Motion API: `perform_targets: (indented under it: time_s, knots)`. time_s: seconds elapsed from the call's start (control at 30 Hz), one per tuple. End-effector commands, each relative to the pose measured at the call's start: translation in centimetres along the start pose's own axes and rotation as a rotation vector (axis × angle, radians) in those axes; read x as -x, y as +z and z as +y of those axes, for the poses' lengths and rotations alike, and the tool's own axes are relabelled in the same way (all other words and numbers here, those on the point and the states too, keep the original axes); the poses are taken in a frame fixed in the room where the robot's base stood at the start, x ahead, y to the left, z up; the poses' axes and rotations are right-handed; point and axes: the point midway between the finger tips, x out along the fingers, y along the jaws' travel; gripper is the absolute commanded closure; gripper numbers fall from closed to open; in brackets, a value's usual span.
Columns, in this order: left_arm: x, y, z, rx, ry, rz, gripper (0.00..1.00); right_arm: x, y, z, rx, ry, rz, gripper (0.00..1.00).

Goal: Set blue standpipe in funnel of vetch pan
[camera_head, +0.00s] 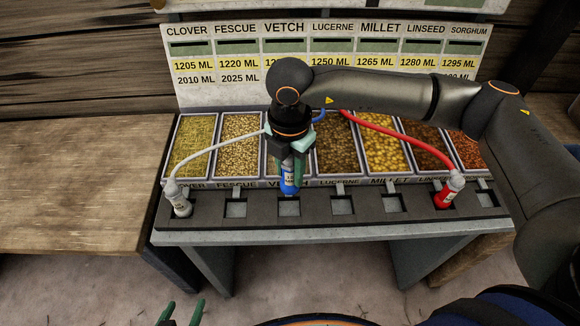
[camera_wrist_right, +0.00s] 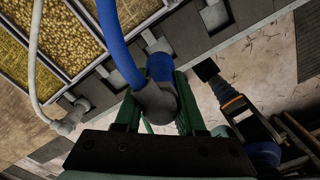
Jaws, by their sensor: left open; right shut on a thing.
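The blue standpipe (camera_head: 290,183) is upright in the grasp of my right gripper (camera_head: 292,165), at the rear edge of the square funnel below the vetch pan (camera_head: 289,208). I cannot tell whether its lower end is inside the funnel or just above it. In the right wrist view the blue standpipe (camera_wrist_right: 160,68) sits between the green fingers of my right gripper (camera_wrist_right: 155,95), its grey elbow near the camera. The vetch pan's seed is mostly hidden behind my right gripper. My left gripper (camera_head: 182,314) is open and empty at the bottom edge, away from the bench.
A white standpipe (camera_head: 178,200) stands at the clover funnel and a red standpipe (camera_head: 446,193) at the linseed funnel, each with its hose. Several seed pans line the bench below a labelled board (camera_head: 330,45). The wooden table (camera_head: 70,180) at left is bare.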

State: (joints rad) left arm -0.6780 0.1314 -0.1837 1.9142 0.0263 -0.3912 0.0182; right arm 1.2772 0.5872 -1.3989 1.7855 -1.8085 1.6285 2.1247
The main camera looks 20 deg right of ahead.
Motion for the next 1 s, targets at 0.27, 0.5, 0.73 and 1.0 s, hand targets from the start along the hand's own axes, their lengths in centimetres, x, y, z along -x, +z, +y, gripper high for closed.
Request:
perform_targets:
  time_s: [0.27, 0.5, 0.73, 1.0]
  knots:
    - [-0.1, 0.2, 0.0, 0.001, 0.0, -0.003, 0.26, 0.1, 0.0, 0.1, 0.002, 0.003, 0.0, 1.0]
    - [-0.9, 1.2, -0.1, 0.001, 0.0, -0.005, 0.26, -1.0, 0.0, 0.0, 0.002, 0.002, 0.0, 1.0]
    - [-2.4, 2.9, -0.2, 0.001, -0.001, -0.007, 0.26, -3.5, 0.0, 0.1, 0.003, 0.003, -0.001, 1.0]
    - [-4.0, 4.3, 0.9, 0.0, 0.026, -0.026, 0.26, -6.6, 0.0, 0.1, 0.003, 0.002, 0.001, 1.0]
